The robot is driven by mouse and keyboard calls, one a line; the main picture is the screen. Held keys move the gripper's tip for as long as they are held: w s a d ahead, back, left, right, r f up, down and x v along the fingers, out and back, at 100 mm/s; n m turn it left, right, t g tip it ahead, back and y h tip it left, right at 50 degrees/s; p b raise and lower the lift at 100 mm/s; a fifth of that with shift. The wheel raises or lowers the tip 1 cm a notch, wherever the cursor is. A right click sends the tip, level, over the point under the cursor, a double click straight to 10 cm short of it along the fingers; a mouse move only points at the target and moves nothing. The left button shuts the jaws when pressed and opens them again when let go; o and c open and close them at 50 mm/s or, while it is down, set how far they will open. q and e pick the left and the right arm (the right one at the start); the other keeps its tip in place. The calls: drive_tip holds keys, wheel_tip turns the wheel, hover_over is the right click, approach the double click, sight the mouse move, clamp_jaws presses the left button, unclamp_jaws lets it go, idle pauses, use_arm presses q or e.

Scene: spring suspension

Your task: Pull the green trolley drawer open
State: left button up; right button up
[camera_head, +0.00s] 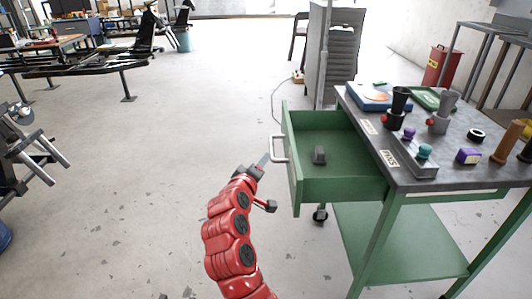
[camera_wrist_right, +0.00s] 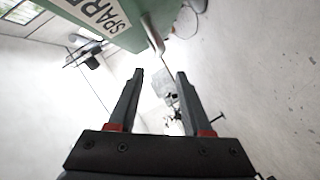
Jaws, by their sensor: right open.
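The green trolley (camera_head: 387,249) stands at the right with a dark grey top. Its green drawer (camera_head: 345,185) is pulled out toward the left, and a small dark grey block (camera_head: 319,155) lies inside. A pale bar handle (camera_head: 279,149) is on the drawer front, which also shows in the right wrist view (camera_wrist_right: 130,38) with a white label. My right gripper (camera_head: 262,164) is beside the handle, a little to its left. In the wrist view its two fingers (camera_wrist_right: 160,74) are apart with nothing between them, and the handle lies beyond the tips. My left gripper is not seen.
The trolley top holds a blue box (camera_head: 372,97), dark and grey cups, a purple box (camera_head: 468,156) and several small parts. A grey stack (camera_head: 335,55) stands behind. Dark equipment (camera_head: 22,150) is at the far left. The floor left of the drawer is clear.

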drive_tip(key=v, duration=0.4)
drive_tip(key=shift+s+r+p, duration=0.1)
drive_tip(key=shift+p, duration=0.2)
